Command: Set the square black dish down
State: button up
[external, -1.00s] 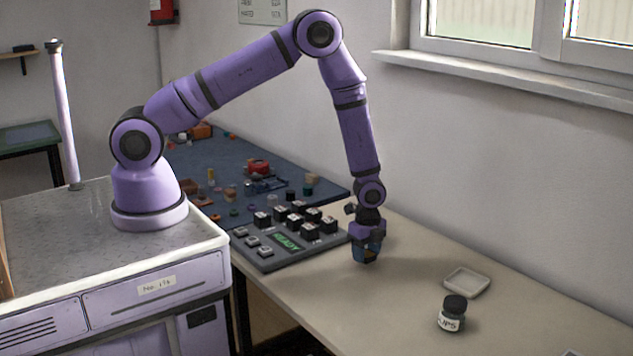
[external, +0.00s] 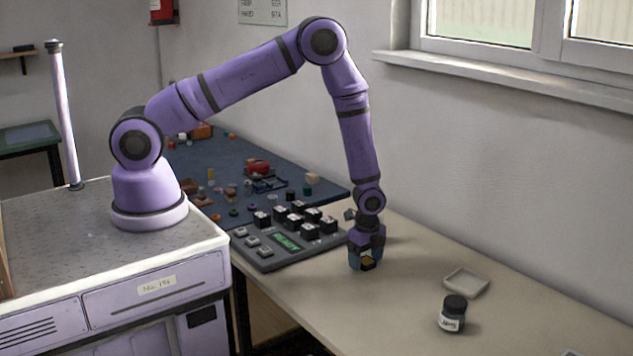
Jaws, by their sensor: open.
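My gripper (external: 365,265) points down low over the beige bench, just right of the keypad. Its jaws are open, with blue-grey fingertips close to the bench top. A small dark-edged, squarish piece with an amber-brown face (external: 368,263) shows between or just in front of the fingertips. I cannot tell whether this is the square black dish, or whether it touches the bench. No other square black dish shows clearly.
A pale square tray (external: 481,292) and a black-lidded jar (external: 452,314) stand at the right. The grey keypad (external: 262,258) with several raised black keys is close left of my gripper. Small parts crowd the blue mat (external: 225,165). Bench front is clear.

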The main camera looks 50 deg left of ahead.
notch_tip(320, 180, up, 12)
notch_tip(320, 180, up, 14)
jog(key=n+t, duration=0.1)
jog(key=n, duration=0.2)
send_over(366, 260)
jog(key=a, duration=0.5)
jog(key=s+a+r+n+t, duration=0.1)
jog(key=s+a+r+n, duration=0.1)
jog(key=a+r, duration=0.35)
jog(key=s+a+r+n, duration=0.3)
jog(key=r, duration=0.6)
jog(key=s+a+r+n+t, duration=0.1)
jog(key=s+a+r+n, duration=0.2)
jog(key=s, duration=0.5)
jog(key=s+a+r+n+t, duration=0.1)
jog(key=s+a+r+n, duration=0.2)
jog(key=s, duration=0.5)
jog(key=s+a+r+n+t, duration=0.1)
jog(key=s+a+r+n, duration=0.3)
jog(key=s+r, duration=0.3)
jog(key=shift+s+a, duration=0.65)
jog(key=shift+a, duration=0.1)
